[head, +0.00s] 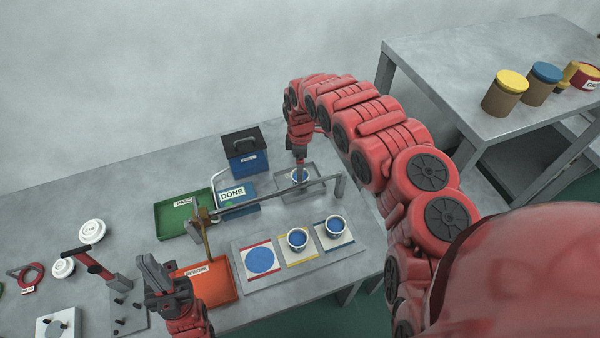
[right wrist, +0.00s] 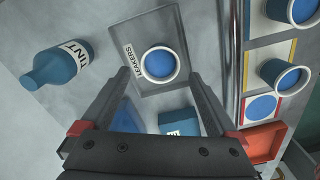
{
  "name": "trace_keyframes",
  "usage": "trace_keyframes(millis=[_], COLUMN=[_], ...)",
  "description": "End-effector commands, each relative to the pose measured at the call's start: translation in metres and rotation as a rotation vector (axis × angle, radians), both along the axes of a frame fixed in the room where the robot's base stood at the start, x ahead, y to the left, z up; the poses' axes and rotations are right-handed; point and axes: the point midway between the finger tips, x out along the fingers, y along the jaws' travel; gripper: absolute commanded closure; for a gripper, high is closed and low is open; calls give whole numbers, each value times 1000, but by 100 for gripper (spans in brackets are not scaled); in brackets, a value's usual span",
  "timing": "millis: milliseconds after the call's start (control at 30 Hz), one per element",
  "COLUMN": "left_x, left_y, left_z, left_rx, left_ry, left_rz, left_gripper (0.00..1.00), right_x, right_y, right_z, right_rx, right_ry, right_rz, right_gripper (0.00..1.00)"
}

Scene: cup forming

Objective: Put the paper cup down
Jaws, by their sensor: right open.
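A white paper cup (head: 299,176) with blue inside stands upright in the grey tray (head: 285,194), under my right gripper (head: 300,160). In the right wrist view the cup (right wrist: 159,65) sits in the tray marked LEAKERS (right wrist: 170,20). The fingertips of my right gripper (right wrist: 159,68) are spread wide, one on each side of the cup, with gaps between them and its rim. My left gripper (head: 155,275) is empty above the table near the orange tray; its jaw gap is unclear.
Two more blue-filled cups (head: 297,239) (head: 336,226) stand on a board with coloured squares. A raised metal bar (head: 265,202) crosses in front of the LEAKERS tray. A TINT bottle (right wrist: 60,66) lies beyond.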

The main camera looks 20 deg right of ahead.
Motion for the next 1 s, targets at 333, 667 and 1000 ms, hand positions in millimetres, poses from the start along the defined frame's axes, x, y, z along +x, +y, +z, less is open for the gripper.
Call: trace_keyframes(millis=[333,667,1000], left_x=[0,0,0], left_y=[0,0,0], left_z=[-8,-8,-8], left_rx=[0,0,0], left_ry=[0,0,0], left_rz=[0,0,0], left_gripper=[100,100,100], right_x=[0,0,0], right_y=[0,0,0], right_z=[51,61,61], right_rx=[-1,-1,-1], right_ry=[-1,1,1], right_rz=[1,0,1], right_gripper=[6,6,6])
